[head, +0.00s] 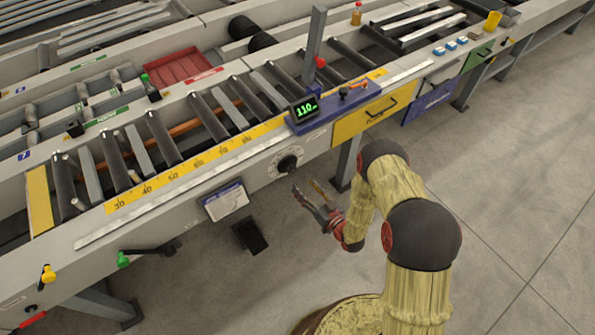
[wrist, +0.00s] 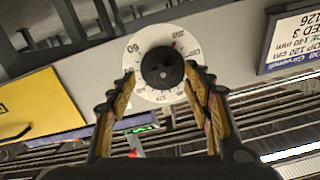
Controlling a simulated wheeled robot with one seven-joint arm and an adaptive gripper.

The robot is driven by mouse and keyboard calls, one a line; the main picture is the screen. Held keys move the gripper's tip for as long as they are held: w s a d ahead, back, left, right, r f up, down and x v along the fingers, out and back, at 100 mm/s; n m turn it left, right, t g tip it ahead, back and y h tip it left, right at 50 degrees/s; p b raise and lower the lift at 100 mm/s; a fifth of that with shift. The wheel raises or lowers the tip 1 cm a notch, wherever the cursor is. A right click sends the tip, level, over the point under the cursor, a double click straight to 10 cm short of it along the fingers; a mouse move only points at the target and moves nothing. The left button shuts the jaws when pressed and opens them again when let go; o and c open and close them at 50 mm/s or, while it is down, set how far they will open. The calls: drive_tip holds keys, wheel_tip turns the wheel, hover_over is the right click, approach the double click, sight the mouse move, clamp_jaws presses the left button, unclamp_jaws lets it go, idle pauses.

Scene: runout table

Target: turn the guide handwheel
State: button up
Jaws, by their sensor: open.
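The guide handwheel is a dark knob on a pale numbered dial (head: 287,163) on the grey front rail of the runout table. In the wrist view the dark knob (wrist: 162,68) is near the top middle, with its white dial around it. My gripper (head: 306,190) is below and slightly right of the dial in the head view, open and empty. In the wrist view its two fingers (wrist: 160,85) stand on either side of the knob's lower part in the picture. I see no clear contact with the knob.
A yellow drawer (head: 375,113) is right of the dial. A labelled panel (head: 227,201) hangs to its left, and a black pedal-like block (head: 250,237) is below that. A green-knobbed lever (head: 124,259) sticks out at the left. The floor in front is clear.

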sight(293, 170)
drive_tip(key=shift+t, duration=0.4)
drive_tip(key=w+a, duration=0.1)
drive_tip(key=w, duration=0.1)
drive_tip(key=w+a+r+b, duration=0.1)
drive_tip(key=w+a, duration=0.1)
drive_tip(key=w+a+r, duration=0.1)
drive_tip(key=w, duration=0.1)
drive_tip(key=shift+w+a+b, duration=0.15)
drive_tip(key=shift+w+b, duration=0.15)
drive_tip(key=shift+c, duration=0.5)
drive_tip(key=c, duration=1.1)
